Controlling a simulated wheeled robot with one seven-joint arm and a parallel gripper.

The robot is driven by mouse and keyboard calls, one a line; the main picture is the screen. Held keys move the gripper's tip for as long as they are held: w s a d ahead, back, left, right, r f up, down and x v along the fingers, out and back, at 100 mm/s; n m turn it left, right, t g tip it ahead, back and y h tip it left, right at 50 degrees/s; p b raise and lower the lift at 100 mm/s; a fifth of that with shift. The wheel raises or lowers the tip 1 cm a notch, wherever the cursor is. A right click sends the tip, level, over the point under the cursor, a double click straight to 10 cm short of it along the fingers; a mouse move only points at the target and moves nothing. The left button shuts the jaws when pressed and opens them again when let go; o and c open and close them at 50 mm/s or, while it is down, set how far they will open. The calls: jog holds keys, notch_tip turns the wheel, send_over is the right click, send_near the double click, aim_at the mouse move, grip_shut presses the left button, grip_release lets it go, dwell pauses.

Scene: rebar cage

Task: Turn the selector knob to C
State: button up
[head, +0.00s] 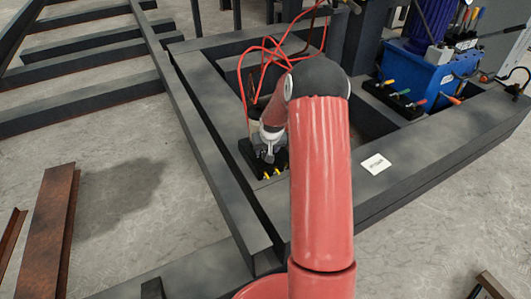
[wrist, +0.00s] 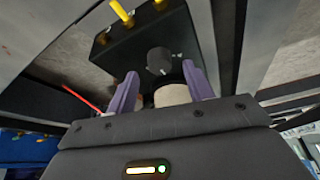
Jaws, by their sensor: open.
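The selector knob (wrist: 159,61) is a dark grey round knob on the face of a black box (wrist: 135,50) in the wrist view. Small pale marks lie around it, too small to read, so I cannot tell its setting. My gripper (wrist: 161,76) has two purple fingers, spread apart, with the knob between and just beyond their tips; I see no contact. In the head view my gripper (head: 268,152) is over the black box (head: 247,154), inside the dark steel frame, and the knob is hidden.
Yellow levers (wrist: 121,12) stick out of the box near the knob. Red hoses (head: 262,62) loop behind my arm. Steel beams (head: 215,150) surround the box closely. A blue machine (head: 425,75) and a row of coloured handles (head: 405,94) stand at right. A white label (head: 376,164) lies on a beam.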

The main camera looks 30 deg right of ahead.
jog(key=shift+x, duration=1.25)
jog(key=c, duration=1)
